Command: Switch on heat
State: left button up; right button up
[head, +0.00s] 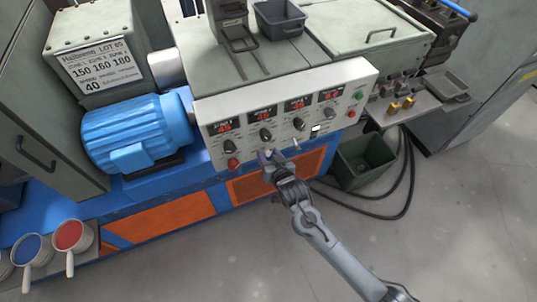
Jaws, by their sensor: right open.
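A light control panel (210,112) on the front of the machine carries a row of red digital displays with black knobs below them. A small pale switch (315,130) sits low on the right half of the panel. A small lever (296,145) is near the panel's lower edge. A red button (233,163) is at the lower left, and a green button (359,95) is at the right end. My right gripper (268,155) is open at the panel's lower edge, left of the lever. Whether it touches the panel is unclear. My left gripper is out of view.
A blue motor (137,131) stands left of the panel. A dark green bin (362,160) and black cables (408,185) are on the floor to the right. Brass pieces (401,104) lie on a side shelf. The front floor is open.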

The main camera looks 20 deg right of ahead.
jog(key=p+v, duration=0.3)
jog(key=v, duration=0.7)
jog(key=shift+s, duration=0.1)
jog(key=s+d+r+n+g+p, duration=0.25)
jog(key=s+g, duration=0.25)
jog(key=s, duration=0.7)
jog(key=s+d+r+n+g+p, duration=0.15)
jog(key=s+g+p, duration=0.3)
jog(key=s, duration=0.75)
notch_tip(320, 180, up, 38)
jog(key=p, duration=3.7)
notch_tip(320, 180, down, 60)
jog(key=b, duration=5.9)
jog(key=shift+a+r+g+b, duration=0.2)
jog(key=shift+g+b, duration=0.15)
jog(key=shift+b, duration=0.05)
